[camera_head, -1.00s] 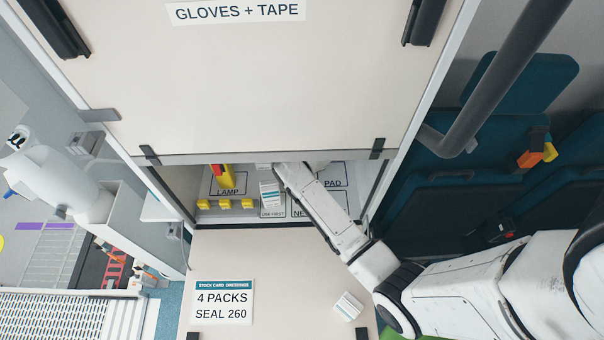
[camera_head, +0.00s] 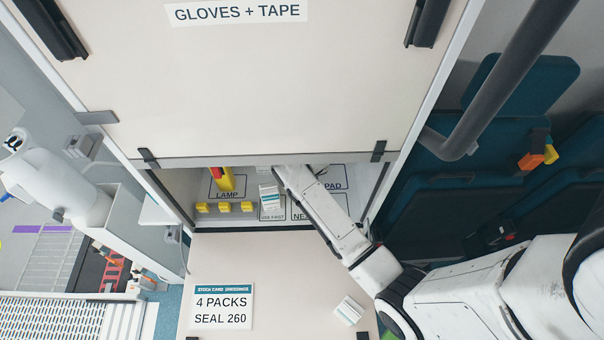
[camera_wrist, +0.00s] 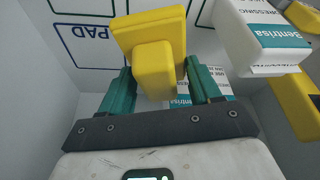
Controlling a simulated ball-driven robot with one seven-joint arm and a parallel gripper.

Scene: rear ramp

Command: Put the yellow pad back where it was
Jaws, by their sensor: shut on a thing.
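The yellow pad (camera_wrist: 152,42) is held between the teal fingers of my gripper (camera_wrist: 158,80) in the wrist view. It has a wide plate and a smaller block, with the block toward my gripper. The outlined place marked PAD (camera_wrist: 88,42) is empty where it shows, to the left of the pad. In the head view, the PAD outline (camera_head: 331,178) shows partly at the right of the compartment. My gripper and the held pad are hidden there behind the upper panel and my arm.
White-and-teal dressing packs (camera_wrist: 262,32) are close on the right in the wrist view, beside another yellow object (camera_wrist: 293,103). The head view shows a yellow lamp (camera_head: 224,181), small yellow blocks (camera_head: 225,208), the compartment's upper panel (camera_head: 250,100) and the lower front panel (camera_head: 280,270).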

